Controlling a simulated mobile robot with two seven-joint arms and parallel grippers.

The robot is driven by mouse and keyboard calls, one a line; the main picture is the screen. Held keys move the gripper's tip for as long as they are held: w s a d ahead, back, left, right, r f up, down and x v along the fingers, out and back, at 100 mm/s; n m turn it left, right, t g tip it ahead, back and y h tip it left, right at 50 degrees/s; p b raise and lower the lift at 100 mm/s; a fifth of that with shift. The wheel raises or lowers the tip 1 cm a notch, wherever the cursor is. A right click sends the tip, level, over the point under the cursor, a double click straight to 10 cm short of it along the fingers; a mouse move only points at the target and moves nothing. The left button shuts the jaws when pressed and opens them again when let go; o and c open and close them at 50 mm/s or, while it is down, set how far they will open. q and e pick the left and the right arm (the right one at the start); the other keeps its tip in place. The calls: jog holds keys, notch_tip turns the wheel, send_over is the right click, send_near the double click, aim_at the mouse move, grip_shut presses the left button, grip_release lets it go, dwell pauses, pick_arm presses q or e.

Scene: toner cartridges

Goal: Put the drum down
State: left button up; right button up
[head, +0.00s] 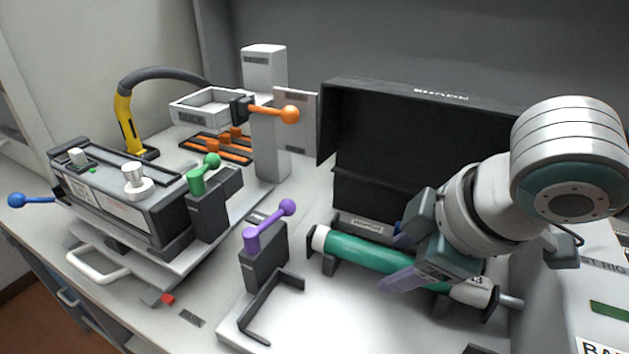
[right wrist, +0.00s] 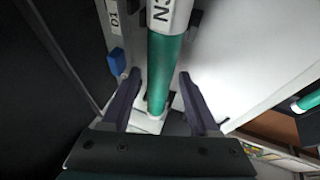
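The drum (head: 368,252) is a green cylinder with white ends. It lies along two black cradle supports (head: 326,262) in front of the black box. In the right wrist view the drum (right wrist: 165,75) runs between my right gripper's two dark fingers. My right gripper (head: 398,260) is over the drum's middle with its fingers apart on either side. In the right wrist view the gripper (right wrist: 160,74) shows a gap at the left finger; the right fingertip is very close to the drum, and contact is unclear. My left gripper is in neither view.
A black open box (head: 410,140) stands behind the drum. A purple-knobbed lever (head: 268,232) and a black angle bracket (head: 268,310) are to its left. Farther left is a clamp unit (head: 120,205) with green and blue levers. A grey-white rig (head: 575,295) is at right.

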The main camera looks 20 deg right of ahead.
jog(key=shift+o, duration=0.7)
jog(key=shift+r, duration=0.35)
jog(key=p+v, duration=0.3)
jog(key=v, duration=0.9)
jog(key=shift+a+f, duration=0.1)
